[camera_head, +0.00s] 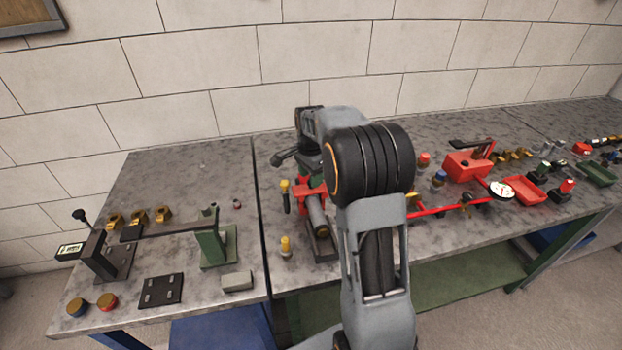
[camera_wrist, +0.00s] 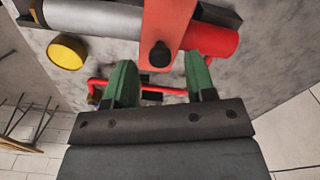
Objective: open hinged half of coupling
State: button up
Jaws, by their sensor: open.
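The coupling shows in the wrist view as an orange-red plate (camera_wrist: 168,25) with a dark knob (camera_wrist: 160,54) at its lower end, beside a grey cylinder (camera_wrist: 95,16) and a red cylinder (camera_wrist: 212,40). My gripper (camera_wrist: 160,72) has two green fingers standing apart, one on each side of the knob in the picture. Nothing is seen between them in their grip; I cannot tell whether they touch the plate. In the head view the red coupling parts (camera_head: 308,188) stand on the bench, partly hidden by my arm. I cannot tell whether the hinged half is closed.
Yellow-capped items (camera_head: 286,246) stand beside the coupling. A red box (camera_head: 466,165), a red tray (camera_head: 525,190) and red pipe (camera_head: 445,211) lie to the right. A green-and-dark fixture (camera_head: 215,245) stands left.

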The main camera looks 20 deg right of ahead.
jog(key=shift+f, duration=0.8)
jog(key=shift+c, duration=0.4)
grip_shut()
